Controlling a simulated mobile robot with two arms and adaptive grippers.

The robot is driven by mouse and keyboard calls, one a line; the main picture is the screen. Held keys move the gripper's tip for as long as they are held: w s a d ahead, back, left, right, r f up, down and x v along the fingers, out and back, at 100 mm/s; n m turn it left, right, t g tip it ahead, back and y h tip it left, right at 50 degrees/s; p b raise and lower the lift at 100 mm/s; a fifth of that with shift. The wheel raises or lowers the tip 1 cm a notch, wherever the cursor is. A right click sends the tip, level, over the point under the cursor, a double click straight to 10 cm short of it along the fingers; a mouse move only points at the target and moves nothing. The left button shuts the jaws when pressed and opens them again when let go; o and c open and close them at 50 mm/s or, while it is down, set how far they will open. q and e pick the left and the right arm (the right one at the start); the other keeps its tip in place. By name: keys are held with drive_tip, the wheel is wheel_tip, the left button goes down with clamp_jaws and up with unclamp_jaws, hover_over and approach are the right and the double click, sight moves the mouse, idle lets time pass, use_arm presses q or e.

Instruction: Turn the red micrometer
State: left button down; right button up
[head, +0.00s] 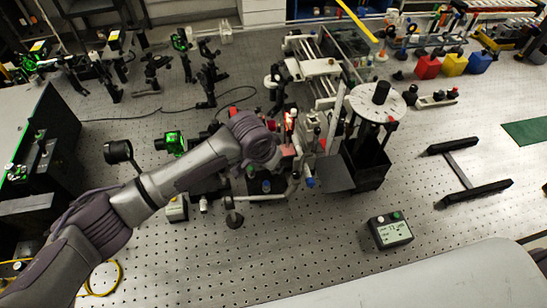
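My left arm reaches in from the lower left to the crowded optics in the middle of the bench. Its wrist covers part of them. My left gripper (284,151) is at the far end of this arm, among the parts. Its fingers are too small and cluttered to make out. A small red part (271,125) shows just beyond the wrist, and a pinkish-red block (287,166) sits close beside the arm's end. I cannot tell which of them is the red micrometer, or whether the gripper touches it. My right gripper is not in view.
A black box with a round perforated plate (364,103) stands right of the arm's end. Black rails (476,194) lie farther right. Green-lit optics (174,142) stand left. The front middle of the perforated bench is mostly clear.

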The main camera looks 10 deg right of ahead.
use_arm(q)
drive_tip(key=shift+r+n+y+p, duration=0.15)
drive_tip(key=shift+n+y+p, duration=0.15)
drive_tip(key=shift+n+p, duration=0.8)
drive_tip(key=shift+n+t+y+p, duration=0.3)
drive_tip(key=shift+n+t+p, duration=0.2)
drive_tip(key=shift+n+p, duration=0.35)
drive_tip(key=c, duration=1.1)
unclamp_jaws()
drive_tip(key=v, duration=1.1)
drive_tip(key=shift+s+r, duration=0.15)
drive_tip(key=shift+r, duration=0.2)
